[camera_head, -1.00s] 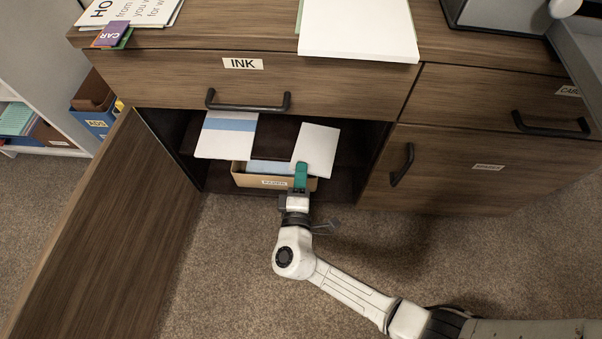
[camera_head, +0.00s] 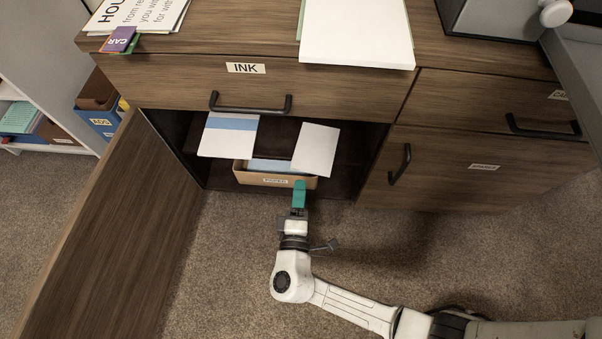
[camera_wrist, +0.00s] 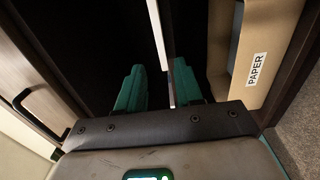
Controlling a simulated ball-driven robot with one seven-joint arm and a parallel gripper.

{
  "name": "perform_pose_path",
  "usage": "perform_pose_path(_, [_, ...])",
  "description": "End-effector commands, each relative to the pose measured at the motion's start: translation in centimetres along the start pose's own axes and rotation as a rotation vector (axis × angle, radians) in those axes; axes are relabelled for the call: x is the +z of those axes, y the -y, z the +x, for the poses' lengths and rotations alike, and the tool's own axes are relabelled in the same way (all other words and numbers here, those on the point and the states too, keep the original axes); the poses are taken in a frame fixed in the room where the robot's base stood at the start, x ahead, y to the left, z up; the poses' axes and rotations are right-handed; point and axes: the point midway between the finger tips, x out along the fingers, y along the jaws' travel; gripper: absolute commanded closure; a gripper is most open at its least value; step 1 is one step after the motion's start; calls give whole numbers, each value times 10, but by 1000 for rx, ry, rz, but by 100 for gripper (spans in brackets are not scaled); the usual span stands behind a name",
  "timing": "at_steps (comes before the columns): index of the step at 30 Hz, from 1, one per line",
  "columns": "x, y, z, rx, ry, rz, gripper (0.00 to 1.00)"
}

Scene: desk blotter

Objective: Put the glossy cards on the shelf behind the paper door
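The cabinet's left door (camera_head: 115,225) stands wide open, and its outer label is not in view. On the shelf inside, a white stack of cards (camera_head: 316,150) lies at the right, askew, its front end overhanging the shelf edge. I take these as the glossy cards. A thin white edge (camera_wrist: 158,35) shows beyond my fingers in the wrist view. My gripper (camera_head: 299,192) is just in front of the white stack, over the floor. In the wrist view my gripper's teal fingers (camera_wrist: 158,88) are apart, with nothing visibly clamped.
A blue-and-white stack (camera_head: 228,137) lies left on the same shelf. Below stands a cardboard box (camera_head: 275,180), labelled PAPER in the wrist view (camera_wrist: 257,69). The INK drawer (camera_head: 245,85) above and the right door (camera_head: 480,180) are shut. Carpet in front is clear.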

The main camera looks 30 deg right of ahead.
Motion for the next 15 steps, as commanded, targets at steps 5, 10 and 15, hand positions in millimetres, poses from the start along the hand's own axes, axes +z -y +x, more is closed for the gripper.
perform_pose_path(5, [0, -2, -35, 0, -3, -2, 65])
perform_pose_path(10, [0, -1, -55, 0, -1, -1, 65])
perform_pose_path(15, [0, 0, -62, 0, 0, 0, 65])
